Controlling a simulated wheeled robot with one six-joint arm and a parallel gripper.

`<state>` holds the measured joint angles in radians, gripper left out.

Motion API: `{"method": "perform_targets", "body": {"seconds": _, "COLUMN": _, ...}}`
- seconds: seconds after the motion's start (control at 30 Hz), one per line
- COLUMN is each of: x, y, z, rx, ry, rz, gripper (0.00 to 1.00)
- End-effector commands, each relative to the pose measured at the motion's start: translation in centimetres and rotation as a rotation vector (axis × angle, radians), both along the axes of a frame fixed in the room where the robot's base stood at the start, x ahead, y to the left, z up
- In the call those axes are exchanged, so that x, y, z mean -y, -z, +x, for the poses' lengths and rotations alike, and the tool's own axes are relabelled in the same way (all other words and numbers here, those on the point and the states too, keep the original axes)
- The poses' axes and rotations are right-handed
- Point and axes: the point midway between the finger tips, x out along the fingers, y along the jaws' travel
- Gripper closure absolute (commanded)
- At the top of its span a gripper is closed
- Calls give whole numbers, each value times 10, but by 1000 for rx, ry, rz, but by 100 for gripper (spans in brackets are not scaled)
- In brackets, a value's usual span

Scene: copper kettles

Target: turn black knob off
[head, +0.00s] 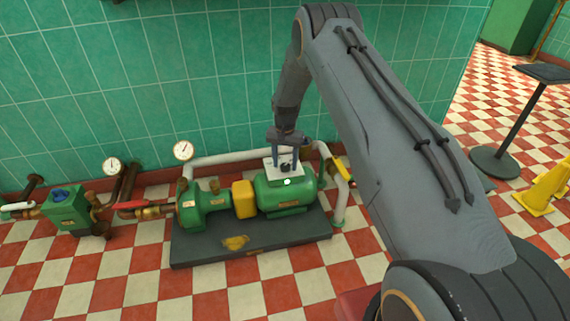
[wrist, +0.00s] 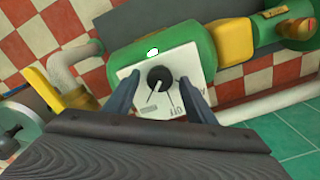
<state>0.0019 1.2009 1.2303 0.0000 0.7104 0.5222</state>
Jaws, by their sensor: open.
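The black knob (wrist: 158,78) is round and sits on a white square plate (wrist: 185,58) on the green motor (head: 285,194). In the wrist view, a pale line on the knob points down and left. Lettering that seems to read "OFF", upside down, is below and right of it. My gripper (wrist: 158,80) is open, with one dark finger on each side of the knob and a visible gap on both sides. In the head view, my gripper points down over the plate; the knob is small and dark between the fingers. I cannot tell the exact fingertip height.
The motor stands on a dark base (head: 205,250) beside a yellow coupling (head: 243,199) and a green pump (head: 203,206). A white pipe (head: 225,158) runs behind it near the tiled wall. Gauges are at left. A yellow wet-floor sign (head: 545,188) and a black stand (head: 520,115) are at right.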

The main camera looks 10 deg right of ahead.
Motion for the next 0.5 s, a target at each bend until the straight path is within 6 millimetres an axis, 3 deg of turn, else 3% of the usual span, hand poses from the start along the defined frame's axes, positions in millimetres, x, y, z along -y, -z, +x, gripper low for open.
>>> {"method": "perform_targets", "body": {"seconds": 0.27, "x": 0, "y": 2, "z": 0, "rx": 0, "ry": 0, "rz": 0, "gripper": 50}}
{"method": "perform_targets", "body": {"seconds": 0.5, "x": 0, "y": 1, "z": 0, "rx": 0, "ry": 0, "rz": 0, "gripper": 88}}
